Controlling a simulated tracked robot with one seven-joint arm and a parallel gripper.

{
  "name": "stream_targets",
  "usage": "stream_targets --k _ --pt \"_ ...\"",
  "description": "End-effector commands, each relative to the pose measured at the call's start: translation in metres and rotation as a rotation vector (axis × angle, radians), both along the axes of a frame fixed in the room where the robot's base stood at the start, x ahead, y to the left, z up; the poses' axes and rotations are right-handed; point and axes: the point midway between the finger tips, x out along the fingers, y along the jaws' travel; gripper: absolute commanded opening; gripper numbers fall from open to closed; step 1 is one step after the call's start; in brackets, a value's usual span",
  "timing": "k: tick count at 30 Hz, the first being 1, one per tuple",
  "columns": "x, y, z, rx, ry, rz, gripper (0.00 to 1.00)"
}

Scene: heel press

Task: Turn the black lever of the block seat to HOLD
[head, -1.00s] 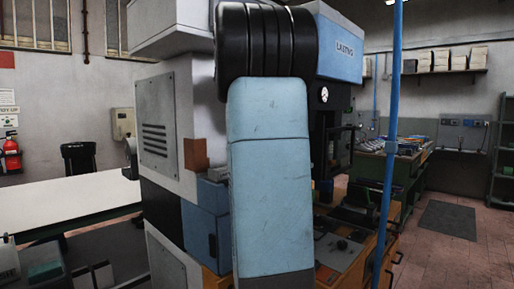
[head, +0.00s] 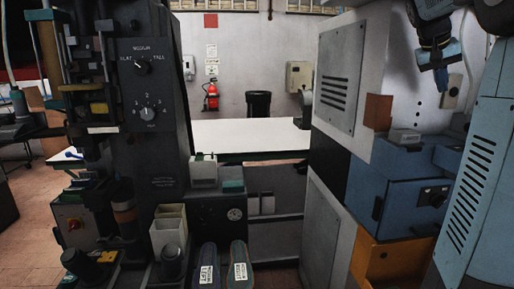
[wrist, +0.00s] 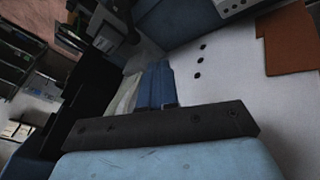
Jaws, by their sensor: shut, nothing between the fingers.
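My gripper (head: 441,82) hangs at the upper right of the head view, pointing down, its blue fingers together and empty. The fingers also show in the wrist view (wrist: 157,82), in front of a pale wall with several dark holes. I cannot pick out the block seat or its black lever for sure in either view, and no HOLD mark is readable. A blue box (head: 383,195) with a black knob (head: 434,196) stands below my gripper, apart from it.
A grey cabinet (head: 345,80) stands right of centre. A white table (head: 247,134) and a red extinguisher (head: 211,96) are behind.

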Motion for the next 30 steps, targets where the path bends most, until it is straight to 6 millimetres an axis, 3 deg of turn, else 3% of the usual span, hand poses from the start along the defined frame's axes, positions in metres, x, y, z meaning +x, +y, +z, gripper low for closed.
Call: stream_targets --k 8,18,24,30 --pt "-0.042 0.091 -0.035 0.111 -0.059 0.176 0.00" --pt "-0.114 0.201 -0.098 0.231 -0.115 0.385 0.00" --pt "-0.164 0.256 -0.143 0.287 -0.143 0.491 0.00" --pt "-0.204 0.292 -0.185 0.323 -0.160 0.564 0.00"
